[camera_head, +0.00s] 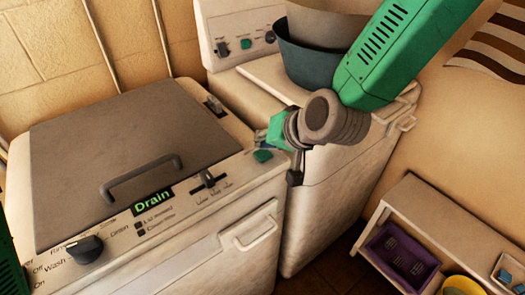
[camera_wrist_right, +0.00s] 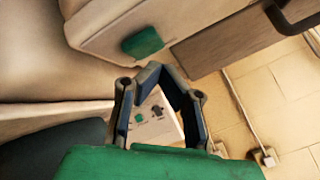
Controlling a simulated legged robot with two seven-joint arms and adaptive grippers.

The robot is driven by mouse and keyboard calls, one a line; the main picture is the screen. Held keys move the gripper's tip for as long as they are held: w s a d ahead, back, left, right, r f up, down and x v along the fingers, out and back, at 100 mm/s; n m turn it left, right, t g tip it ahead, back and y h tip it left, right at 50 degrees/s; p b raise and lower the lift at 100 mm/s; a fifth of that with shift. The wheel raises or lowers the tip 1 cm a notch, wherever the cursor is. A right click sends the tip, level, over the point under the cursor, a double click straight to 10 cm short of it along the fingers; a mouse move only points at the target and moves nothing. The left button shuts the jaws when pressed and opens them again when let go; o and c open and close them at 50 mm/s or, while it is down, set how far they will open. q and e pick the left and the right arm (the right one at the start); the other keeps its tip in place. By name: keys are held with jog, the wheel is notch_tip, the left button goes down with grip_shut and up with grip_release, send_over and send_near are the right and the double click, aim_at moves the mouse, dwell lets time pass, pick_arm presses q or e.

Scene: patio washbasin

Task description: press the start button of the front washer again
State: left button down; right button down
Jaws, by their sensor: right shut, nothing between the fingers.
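The front washer (camera_head: 240,207) stands at the left in the head view, with a grey lid, a dial (camera_head: 86,249) and a display (camera_head: 153,202) reading "Drain". Its green start button (camera_head: 263,156) sits at the right end of the top panel. The button also shows in the right wrist view (camera_wrist_right: 143,42), beyond the fingertips. My right gripper (camera_head: 267,140) is shut and empty, just above and behind the button in the head view. A gap to the button seems to show in the wrist view (camera_wrist_right: 152,72), but its size is unclear. My left gripper is out of view.
A second washer (camera_head: 335,190) stands behind and to the right, with a bucket (camera_head: 305,62) on top. A shelf (camera_head: 450,225) with a purple crate (camera_head: 375,260) stands at the lower right. The lid's handle (camera_head: 140,178) stands up from the front washer.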

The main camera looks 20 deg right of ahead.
aim_at(264, 154)
jog(key=shift+r+p, duration=2.35)
jog(key=shift+r, duration=0.25)
jog(key=shift+f, duration=0.1)
